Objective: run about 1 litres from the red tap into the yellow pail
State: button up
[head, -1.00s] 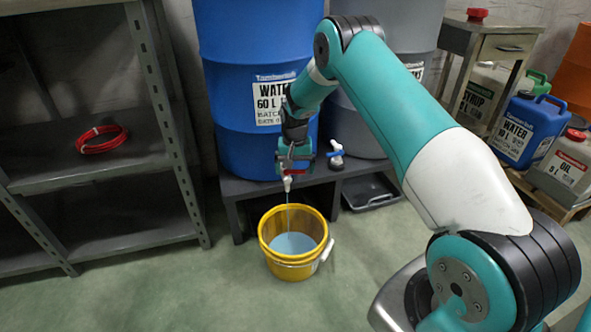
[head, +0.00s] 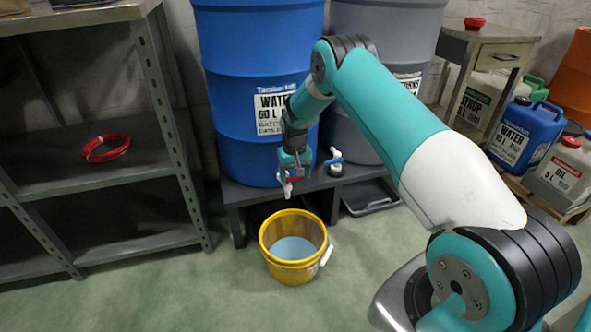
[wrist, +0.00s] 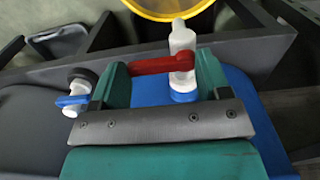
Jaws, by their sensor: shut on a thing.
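The yellow pail (head: 288,272) stands upright on the floor in front of the low stand, with pale blue liquid inside; its rim also shows at the top of the wrist view (wrist: 170,14). The white tap (wrist: 181,42) with a red lever (wrist: 150,66) is on the blue barrel (head: 262,90), above the pail's far side. No stream shows from it now. My gripper (head: 291,172) is at this tap; in the wrist view (wrist: 165,75) its fingers are shut on the red lever, which lies crosswise to the spout. The pail's level is visible but unmarked.
A tap with a blue lever (head: 334,157) is on the grey barrel (head: 372,135) to the right. A dark tray (head: 370,197) lies under the stand (head: 238,190). A grey shelf (head: 165,140) with a red coil stands left. Floor around the pail is clear.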

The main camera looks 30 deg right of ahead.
jog(key=o, duration=0.9)
jog(key=shift+o, duration=0.2)
jog(key=shift+r, duration=0.1)
notch_tip(320, 180, up, 17)
jog(key=p, duration=0.5)
jog(key=shift+r+p, duration=0.15)
jog(key=shift+p, duration=0.2)
